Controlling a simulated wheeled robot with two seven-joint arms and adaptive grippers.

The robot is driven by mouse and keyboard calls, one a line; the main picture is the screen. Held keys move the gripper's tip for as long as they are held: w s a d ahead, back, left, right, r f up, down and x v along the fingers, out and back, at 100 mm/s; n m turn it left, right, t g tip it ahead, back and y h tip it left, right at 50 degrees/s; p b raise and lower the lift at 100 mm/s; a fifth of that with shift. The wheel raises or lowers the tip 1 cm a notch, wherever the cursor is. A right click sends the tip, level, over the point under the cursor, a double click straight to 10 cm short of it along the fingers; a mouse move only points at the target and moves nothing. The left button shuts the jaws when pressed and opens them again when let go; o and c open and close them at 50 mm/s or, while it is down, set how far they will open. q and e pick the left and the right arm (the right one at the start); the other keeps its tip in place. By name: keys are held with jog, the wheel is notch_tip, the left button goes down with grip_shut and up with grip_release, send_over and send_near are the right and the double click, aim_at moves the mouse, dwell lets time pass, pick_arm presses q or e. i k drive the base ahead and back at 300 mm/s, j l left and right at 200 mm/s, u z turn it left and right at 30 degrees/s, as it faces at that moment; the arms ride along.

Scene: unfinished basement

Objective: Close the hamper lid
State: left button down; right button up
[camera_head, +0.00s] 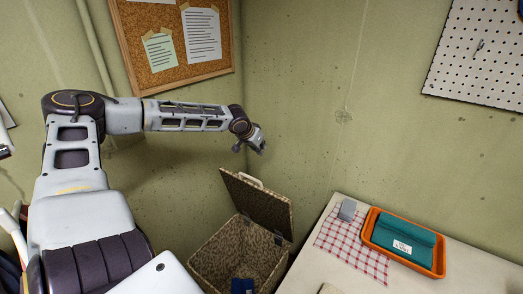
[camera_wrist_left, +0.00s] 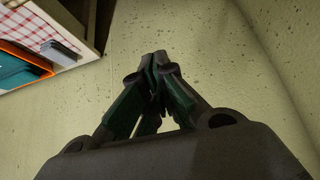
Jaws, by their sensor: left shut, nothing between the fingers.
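The hamper (camera_head: 217,262) is a brown woven box in the corner, low in the head view. Its lid (camera_head: 258,203) stands raised and tilted, with a pale handle on its upper edge. A dark blue thing shows inside the open hamper. My left gripper (camera_head: 257,148) is above the lid's upper edge, near the wall and apart from the lid. In the left wrist view its fingers (camera_wrist_left: 155,62) come together at the tips with nothing between them. The lid does not show clearly in that view. My right gripper is not in view.
A table (camera_head: 469,270) at the right holds a checked cloth (camera_head: 352,250), a grey block (camera_head: 347,210) and an orange tray (camera_head: 437,263) with a green item (camera_head: 400,234). Walls stand close behind the hamper. A corkboard (camera_head: 137,85) hangs behind my left arm.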

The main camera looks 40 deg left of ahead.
aim_at(272, 211)
jog(key=l, duration=0.85)
jog(key=k+l+u, duration=0.2)
jog(key=l, duration=0.2)
